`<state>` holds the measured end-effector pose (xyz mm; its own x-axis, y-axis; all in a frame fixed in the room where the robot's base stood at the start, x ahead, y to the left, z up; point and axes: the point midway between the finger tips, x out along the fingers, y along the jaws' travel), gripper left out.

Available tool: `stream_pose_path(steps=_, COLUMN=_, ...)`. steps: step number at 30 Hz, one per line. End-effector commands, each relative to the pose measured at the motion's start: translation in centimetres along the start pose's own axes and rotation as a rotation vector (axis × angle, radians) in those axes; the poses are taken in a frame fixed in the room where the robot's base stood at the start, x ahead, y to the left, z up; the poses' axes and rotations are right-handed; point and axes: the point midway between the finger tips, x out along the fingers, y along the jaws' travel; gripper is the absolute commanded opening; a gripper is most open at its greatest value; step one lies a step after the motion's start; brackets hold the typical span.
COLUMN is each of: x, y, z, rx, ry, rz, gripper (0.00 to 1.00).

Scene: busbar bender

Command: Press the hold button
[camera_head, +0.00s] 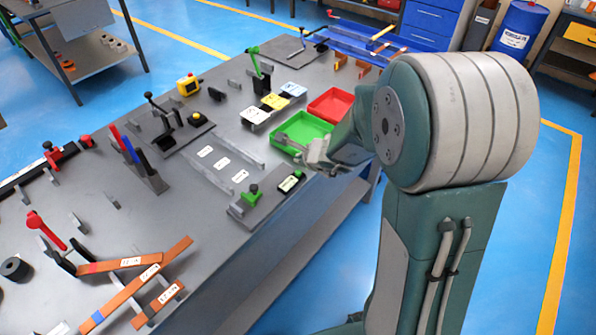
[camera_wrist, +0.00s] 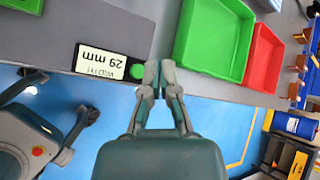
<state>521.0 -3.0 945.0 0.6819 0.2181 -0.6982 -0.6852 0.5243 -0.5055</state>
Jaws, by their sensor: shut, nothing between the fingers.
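The width gauge's black display unit (camera_wrist: 105,64) lies near the bench edge in the wrist view and reads "WIDTH 29 mm" upside down. A round green button (camera_wrist: 137,71) sits at its right end; I see no "hold" label on it. The display unit also shows in the head view (camera_head: 290,182), on a grey plate beside a green knob (camera_head: 252,192). My gripper (camera_wrist: 158,72) is shut and empty. In the wrist view its fingertips appear just right of the green button; whether they touch it I cannot tell. The head view shows my gripper (camera_head: 318,157) above the bench edge, near the display.
A green tray (camera_head: 301,132) and a red tray (camera_head: 331,104) stand behind my gripper on the grey bench (camera_head: 215,120). A yellow box with a red button (camera_head: 187,85) stands farther back. Copper bars (camera_head: 130,285) lie at the front left. Blue floor is open beyond the bench edge.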

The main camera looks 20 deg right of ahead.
Motion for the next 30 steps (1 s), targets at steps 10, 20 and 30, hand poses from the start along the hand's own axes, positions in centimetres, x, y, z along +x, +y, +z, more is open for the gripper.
stream_pose_path(steps=10, x=-2.0, y=-1.5, z=1.4, rx=-0.001, ry=0.0, rz=-0.003, gripper=0.0)
stream_pose_path(steps=20, x=-2.1, y=-1.6, z=1.5, rx=0.0, ry=0.001, rz=-0.001, gripper=0.0)
stream_pose_path(steps=30, x=-2.1, y=-1.6, z=1.5, rx=0.001, ry=0.001, rz=-0.001, gripper=0.0)
